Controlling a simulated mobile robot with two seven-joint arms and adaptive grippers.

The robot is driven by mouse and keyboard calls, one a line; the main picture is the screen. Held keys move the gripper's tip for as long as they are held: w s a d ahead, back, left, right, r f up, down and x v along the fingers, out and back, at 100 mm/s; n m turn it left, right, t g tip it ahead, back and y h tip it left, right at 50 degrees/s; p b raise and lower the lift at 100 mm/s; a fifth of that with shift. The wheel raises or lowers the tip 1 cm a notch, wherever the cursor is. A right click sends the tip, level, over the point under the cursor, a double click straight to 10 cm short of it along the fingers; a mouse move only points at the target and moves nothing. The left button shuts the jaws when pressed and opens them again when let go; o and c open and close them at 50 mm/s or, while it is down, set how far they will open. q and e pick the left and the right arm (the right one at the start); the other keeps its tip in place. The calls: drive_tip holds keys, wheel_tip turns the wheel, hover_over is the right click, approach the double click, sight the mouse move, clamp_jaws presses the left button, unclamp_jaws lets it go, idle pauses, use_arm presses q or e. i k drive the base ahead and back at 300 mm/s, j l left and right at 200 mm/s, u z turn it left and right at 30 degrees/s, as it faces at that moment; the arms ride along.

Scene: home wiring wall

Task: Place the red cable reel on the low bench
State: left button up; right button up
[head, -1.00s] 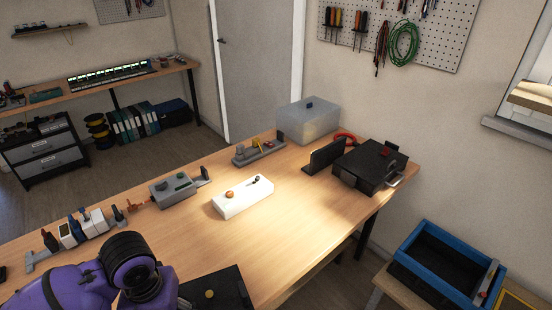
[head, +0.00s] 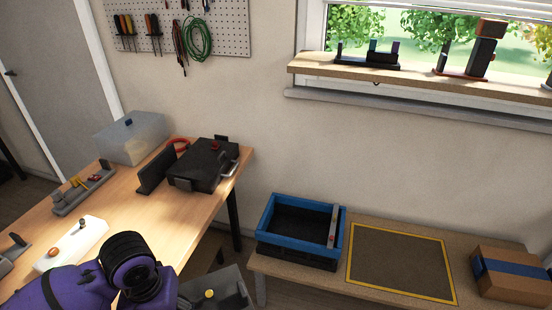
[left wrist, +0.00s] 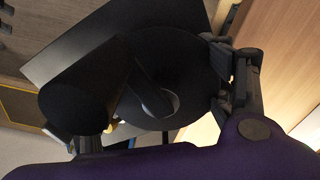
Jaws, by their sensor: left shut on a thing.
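The low bench (head: 318,282) stands by the wall at the lower right of the head view. On it, a dark mat with a yellow border (head: 400,262) lies bare. In the left wrist view my left gripper (left wrist: 160,105) is shut on a dark, round, reel-like thing (left wrist: 185,55) with a wide disc and a pale grey centre. No red shows on it, and part is hidden by a dark cylinder. In the head view the purple left arm is at the lower left, and its fingertips are hidden. My right gripper is out of view.
A blue open crate (head: 300,232) stands left of the mat, a cardboard box (head: 512,275) right of it. The worktable at left holds a black case (head: 203,165), a clear bin (head: 130,138) and a white box (head: 72,243). A window shelf (head: 420,80) is above.

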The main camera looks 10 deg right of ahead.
sight(398, 260)
drive_tip(key=i+l+z, duration=0.1)
drive_tip(key=l+z, duration=0.15)
drive_tip(key=l, duration=0.15)
drive_tip(key=i+l+z, duration=0.1)
drive_tip(key=l+z, duration=0.2)
drive_tip(key=l, duration=0.15)
drive_tip(key=i+l+z, duration=0.1)
drive_tip(key=l, duration=0.3)
drive_tip(key=i+l+z, duration=0.15)
drive_tip(key=i+l, duration=0.3)
drive_tip(key=l, duration=0.2)
drive_tip(key=i+l, duration=0.15)
drive_tip(key=l, duration=0.2)
drive_tip(key=i+l, duration=0.15)
drive_tip(key=l, duration=0.15)
